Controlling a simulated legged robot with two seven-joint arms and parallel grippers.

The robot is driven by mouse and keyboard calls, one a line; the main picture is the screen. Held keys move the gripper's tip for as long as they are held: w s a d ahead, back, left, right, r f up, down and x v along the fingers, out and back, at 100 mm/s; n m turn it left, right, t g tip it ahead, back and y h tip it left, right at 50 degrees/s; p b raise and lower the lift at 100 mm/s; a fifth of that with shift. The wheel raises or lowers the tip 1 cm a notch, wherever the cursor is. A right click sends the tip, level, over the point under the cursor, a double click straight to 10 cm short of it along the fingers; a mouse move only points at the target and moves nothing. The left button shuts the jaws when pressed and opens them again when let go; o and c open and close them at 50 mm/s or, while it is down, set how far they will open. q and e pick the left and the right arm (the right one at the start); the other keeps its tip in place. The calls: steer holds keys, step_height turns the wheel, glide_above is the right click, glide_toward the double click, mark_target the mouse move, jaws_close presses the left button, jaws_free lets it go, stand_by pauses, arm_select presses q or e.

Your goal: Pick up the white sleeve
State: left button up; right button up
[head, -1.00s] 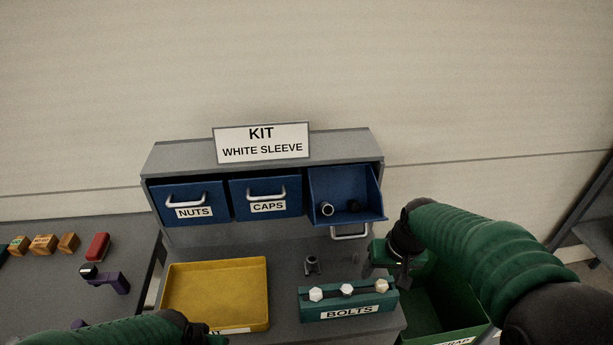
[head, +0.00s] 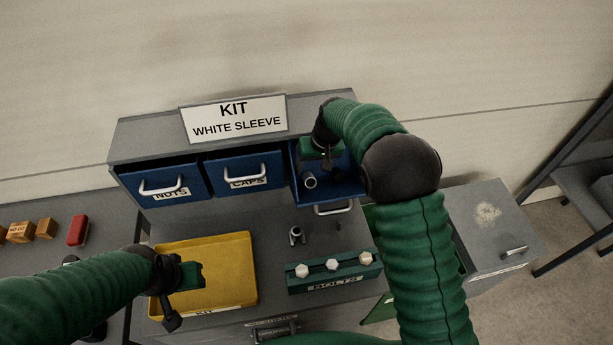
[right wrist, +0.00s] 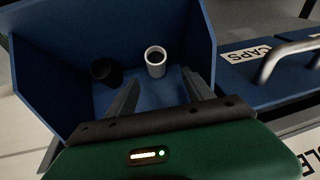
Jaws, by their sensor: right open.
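The white sleeve (right wrist: 155,62) stands in the open blue drawer (right wrist: 62,50), beside a black sleeve (right wrist: 106,71). In the head view the white sleeve (head: 310,181) shows at the drawer's left side, just below my right gripper (head: 330,165). The black one is hidden there by my right arm. In the right wrist view my right gripper (right wrist: 163,92) is open, its two fingers pointing into the drawer. The white sleeve is beyond the fingertips, apart from them. My left gripper (head: 180,290) is over the yellow tray (head: 248,270); its jaw opening is unclear.
The closed NUTS (head: 158,182) and CAPS (head: 243,170) drawers are left of the open one. Below stand a small grey fitting (head: 296,236) and the teal BOLTS rack (head: 333,275) with white bolts. A grey cabinet (head: 490,225) is at right.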

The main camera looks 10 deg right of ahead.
mark_target(311, 176)
step_height(311, 176, down, 5)
steer(key=shift+d+r+p, duration=0.15)
steer(key=shift+r+p, duration=0.05)
steer(key=shift+p, duration=1.05)
steer(key=shift+f, duration=0.25)
steer(key=shift+w+a+f, duration=0.1)
steer(key=shift+a+f, duration=0.05)
steer(key=shift+a, duration=0.15)
steer(key=shift+w+a, duration=0.2)
steer(key=c, duration=0.5)
steer(key=shift+s+d, duration=0.15)
steer(key=c, duration=0.7)
arm_select(q)
steer(key=r, duration=0.1)
steer(key=d+r, duration=0.1)
steer(key=shift+r, duration=0.4)
arm_select(e)
steer(key=shift+d, duration=0.15)
jaws_close()
